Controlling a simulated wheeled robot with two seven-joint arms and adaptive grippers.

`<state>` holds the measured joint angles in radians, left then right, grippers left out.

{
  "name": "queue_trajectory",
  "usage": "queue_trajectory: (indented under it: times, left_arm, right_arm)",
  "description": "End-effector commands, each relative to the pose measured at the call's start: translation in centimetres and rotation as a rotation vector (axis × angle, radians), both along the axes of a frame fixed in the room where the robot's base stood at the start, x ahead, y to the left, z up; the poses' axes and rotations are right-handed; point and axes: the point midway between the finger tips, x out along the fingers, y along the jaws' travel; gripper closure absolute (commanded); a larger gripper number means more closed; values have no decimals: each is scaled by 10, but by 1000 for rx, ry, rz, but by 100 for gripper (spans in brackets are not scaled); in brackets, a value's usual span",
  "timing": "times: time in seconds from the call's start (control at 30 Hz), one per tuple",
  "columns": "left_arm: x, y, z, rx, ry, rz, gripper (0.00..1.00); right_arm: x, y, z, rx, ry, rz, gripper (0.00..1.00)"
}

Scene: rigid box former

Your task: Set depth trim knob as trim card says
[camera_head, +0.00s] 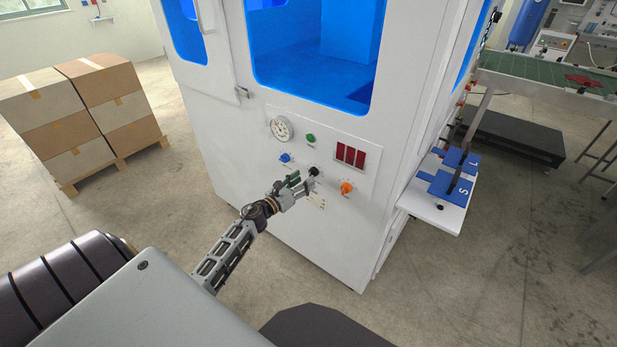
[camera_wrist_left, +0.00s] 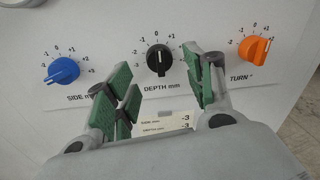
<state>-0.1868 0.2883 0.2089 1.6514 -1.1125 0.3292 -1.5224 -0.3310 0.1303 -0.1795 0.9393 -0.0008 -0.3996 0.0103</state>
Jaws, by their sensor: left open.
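The black depth knob (camera_head: 314,171) is on the white machine's front panel. In the left wrist view the depth knob (camera_wrist_left: 158,60) sits under a scale around 0; its white mark looks roughly upright, though I cannot read the exact setting. My left gripper (camera_head: 303,183) is open, its green-padded fingers to either side below the knob, apparently not touching it. The trim card (camera_wrist_left: 165,122) lies below the knob, partly hidden by the gripper; its side and depth lines both appear to read -3. My right gripper is not in view.
A blue side knob (camera_wrist_left: 62,70) is left of the depth knob and an orange turn knob (camera_wrist_left: 254,48) is right. A gauge (camera_head: 281,129), green button (camera_head: 310,139) and red display (camera_head: 351,155) are above. A white shelf (camera_head: 436,213) juts out at the machine's right.

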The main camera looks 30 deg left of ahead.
Motion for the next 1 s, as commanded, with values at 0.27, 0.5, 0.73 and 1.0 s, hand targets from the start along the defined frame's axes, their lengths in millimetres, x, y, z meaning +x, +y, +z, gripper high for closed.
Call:
queue_trajectory:
  times: [0.27, 0.5, 0.73, 1.0]
  left_arm:
    - [22, -3, 0, 1, -1, 1, 47]
    - [34, -5, 0, 0, 0, 0, 47]
    - [36, -5, 0, 0, 0, 0, 47]
    - [36, -5, 0, 0, 0, 0, 59]
  right_arm:
    - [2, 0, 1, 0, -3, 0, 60]
    - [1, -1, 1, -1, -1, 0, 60]
    - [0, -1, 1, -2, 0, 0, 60]
    - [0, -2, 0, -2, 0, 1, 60]
